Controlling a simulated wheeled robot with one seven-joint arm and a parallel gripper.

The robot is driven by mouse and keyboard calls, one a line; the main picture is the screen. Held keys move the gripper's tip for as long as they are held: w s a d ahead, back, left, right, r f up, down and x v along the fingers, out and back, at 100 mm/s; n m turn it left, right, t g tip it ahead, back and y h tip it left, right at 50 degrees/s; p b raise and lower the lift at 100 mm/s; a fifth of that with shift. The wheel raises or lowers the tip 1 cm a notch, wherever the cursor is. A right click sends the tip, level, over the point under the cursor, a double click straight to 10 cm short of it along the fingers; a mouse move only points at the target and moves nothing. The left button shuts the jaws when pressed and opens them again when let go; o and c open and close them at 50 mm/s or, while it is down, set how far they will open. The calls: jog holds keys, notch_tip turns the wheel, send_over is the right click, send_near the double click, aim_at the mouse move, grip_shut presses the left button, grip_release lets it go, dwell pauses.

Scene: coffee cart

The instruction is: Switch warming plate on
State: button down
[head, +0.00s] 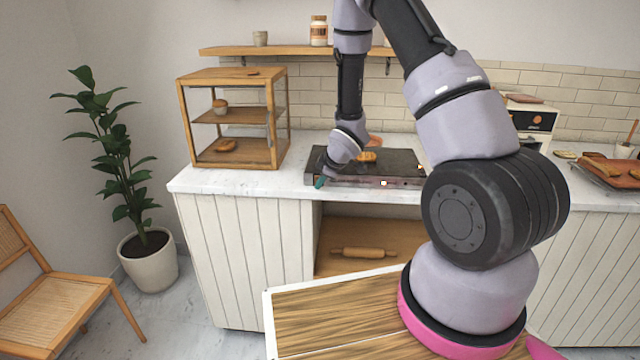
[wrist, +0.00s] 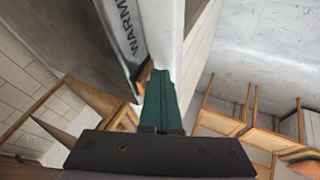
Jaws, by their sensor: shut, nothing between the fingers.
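The warming plate (head: 400,164) is a flat dark slab on the white counter, with a piece of bread (head: 367,157) on top. Small lit marks (head: 384,183) show on its front face. My gripper (head: 320,183) is shut and empty at the plate's front left corner. In the wrist view, its green fingers (wrist: 163,98) are together beside the plate's front panel (wrist: 128,40), which bears the letters "WARM". A small orange-brown part (wrist: 145,74) lies right at the fingertips; I cannot tell whether they touch it or which way any switch is set.
A wooden display case (head: 183,125) with baked goods stands left of the plate. A shelf (head: 290,51) with jars hangs above. A rolling pin (head: 364,253) lies in the open cabinet below. The counter front between case and plate is clear.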

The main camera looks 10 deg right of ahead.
jog(key=shift+r, duration=0.1)
jog(key=shift+r, duration=0.7)
jog(key=shift+s+d+r, duration=0.1)
jog(key=shift+r, duration=0.2)
jog(key=v, duration=1)
jog(key=shift+s+r, duration=0.1)
